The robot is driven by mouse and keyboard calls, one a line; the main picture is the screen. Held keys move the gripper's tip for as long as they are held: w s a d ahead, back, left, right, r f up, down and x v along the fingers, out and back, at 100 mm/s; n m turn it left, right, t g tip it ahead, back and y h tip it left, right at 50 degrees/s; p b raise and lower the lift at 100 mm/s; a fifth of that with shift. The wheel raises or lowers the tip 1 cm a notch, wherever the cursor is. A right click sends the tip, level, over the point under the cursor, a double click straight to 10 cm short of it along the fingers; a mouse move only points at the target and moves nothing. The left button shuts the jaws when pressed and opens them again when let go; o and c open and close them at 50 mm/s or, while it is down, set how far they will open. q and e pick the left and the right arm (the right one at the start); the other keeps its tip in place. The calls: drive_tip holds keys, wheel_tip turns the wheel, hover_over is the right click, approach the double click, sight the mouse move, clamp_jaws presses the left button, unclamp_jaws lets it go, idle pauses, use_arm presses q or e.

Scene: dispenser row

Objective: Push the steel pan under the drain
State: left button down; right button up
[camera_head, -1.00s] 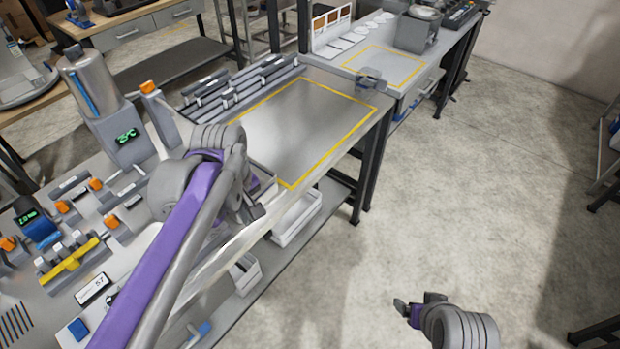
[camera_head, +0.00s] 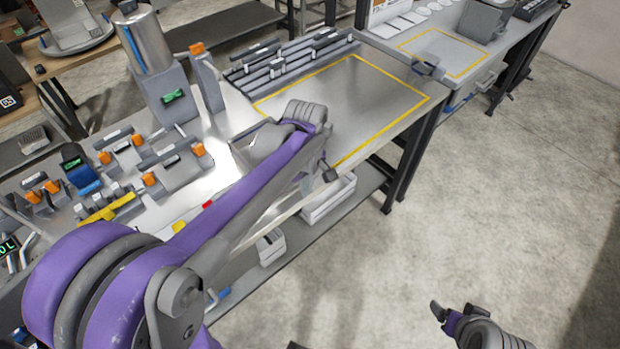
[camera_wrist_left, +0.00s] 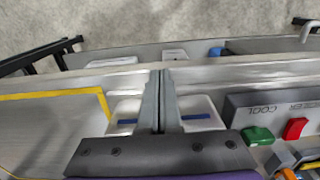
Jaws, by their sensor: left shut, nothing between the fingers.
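My left gripper (camera_wrist_left: 161,80) is shut and empty, its two fingers pressed together and pointing down over the bench in the left wrist view. A pale, shallow pan-like piece with blue strips (camera_wrist_left: 197,112) shows on both sides of the fingers; it may be the steel pan, and its middle is hidden. I cannot tell whether the fingers touch it. In the head view a grey tray-like edge (camera_head: 262,139) shows just left of my left wrist. I cannot make out the drain for certain. My right gripper (camera_head: 439,311) is over the floor at lower right; its jaw opening is unclear.
A steel cylinder on a grey stand (camera_head: 148,45) rises at the back left. Orange-capped blocks and a yellow bar (camera_head: 105,209) crowd the bench's left side. The yellow-outlined area (camera_head: 350,95) to the right is clear. A white bin (camera_head: 328,203) stands on the shelf below.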

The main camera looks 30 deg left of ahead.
use_arm(q)
drive_tip(key=shift+w+a+r, duration=0.1)
drive_tip(key=shift+w+a, duration=0.25)
drive_tip(key=shift+a, duration=0.35)
drive_tip(key=shift+w+a, duration=0.35)
drive_tip(key=shift+a, duration=0.3)
drive_tip(key=shift+s, duration=0.1)
drive_tip(key=w+a, duration=0.2)
drive_tip(key=a, duration=0.3)
drive_tip(key=w+a, duration=0.2)
drive_tip(key=a, duration=0.3)
drive_tip(key=w+a, duration=0.2)
drive_tip(key=a, duration=0.4)
drive_tip(key=shift+w, duration=0.4)
drive_tip(key=shift+s, duration=0.1)
